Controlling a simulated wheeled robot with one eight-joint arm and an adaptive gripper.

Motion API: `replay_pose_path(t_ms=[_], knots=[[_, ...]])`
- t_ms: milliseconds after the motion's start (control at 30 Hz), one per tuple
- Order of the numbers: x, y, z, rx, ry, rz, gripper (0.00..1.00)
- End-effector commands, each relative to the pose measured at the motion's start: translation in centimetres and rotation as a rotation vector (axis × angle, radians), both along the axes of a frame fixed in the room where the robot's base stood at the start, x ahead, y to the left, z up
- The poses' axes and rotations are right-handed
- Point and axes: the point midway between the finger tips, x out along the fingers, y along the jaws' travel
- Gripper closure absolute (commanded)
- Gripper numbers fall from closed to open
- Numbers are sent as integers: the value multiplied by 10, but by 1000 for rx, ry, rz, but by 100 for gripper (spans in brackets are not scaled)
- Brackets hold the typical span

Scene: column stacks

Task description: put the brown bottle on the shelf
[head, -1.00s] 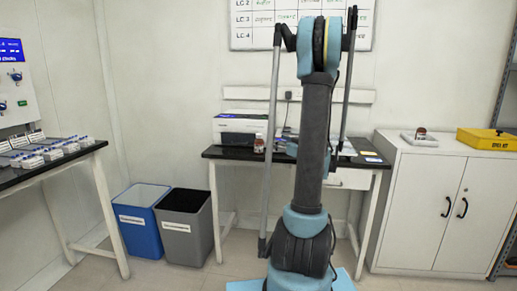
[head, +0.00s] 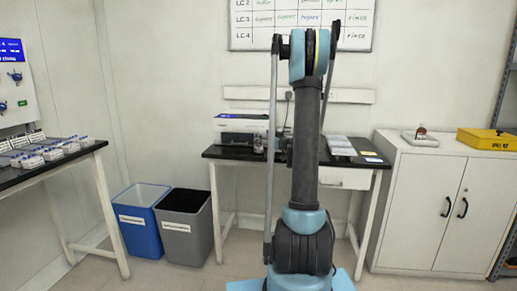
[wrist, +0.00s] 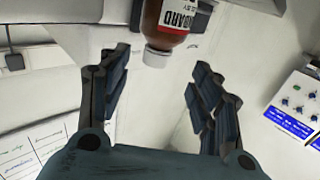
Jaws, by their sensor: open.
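In the wrist view a brown bottle (wrist: 168,22) with a white cap and a red-and-white label shows at the top, upside down in the picture. My gripper (wrist: 160,82) is open, its fingers apart to either side. The cap points into the gap, and nothing is clamped. My gripper is hidden behind my arm there. Grey shelving (head: 506,90) shows at the right edge.
The desk (head: 212,153) also holds a white device (head: 240,128) and pale trays (head: 341,146). A yellow case (head: 487,139) sits on the white cabinet (head: 415,200). Blue and grey bins (head: 185,225) stand left of the desk. A side table (head: 50,168) holds several vials.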

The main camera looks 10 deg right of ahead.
Motion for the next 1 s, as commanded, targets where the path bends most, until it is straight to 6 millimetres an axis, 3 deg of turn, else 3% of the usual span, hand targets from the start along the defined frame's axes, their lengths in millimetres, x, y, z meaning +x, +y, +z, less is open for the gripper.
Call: replay_pose_path(t_ms=[400,667,700,933,1000], knots=[[43,16,-7,0,0,0,42],[47,19,-7,0,0,0,42],[47,19,-7,0,0,0,44],[47,18,-7,0,1,0,96],[47,19,-7,-1,0,0,100]])
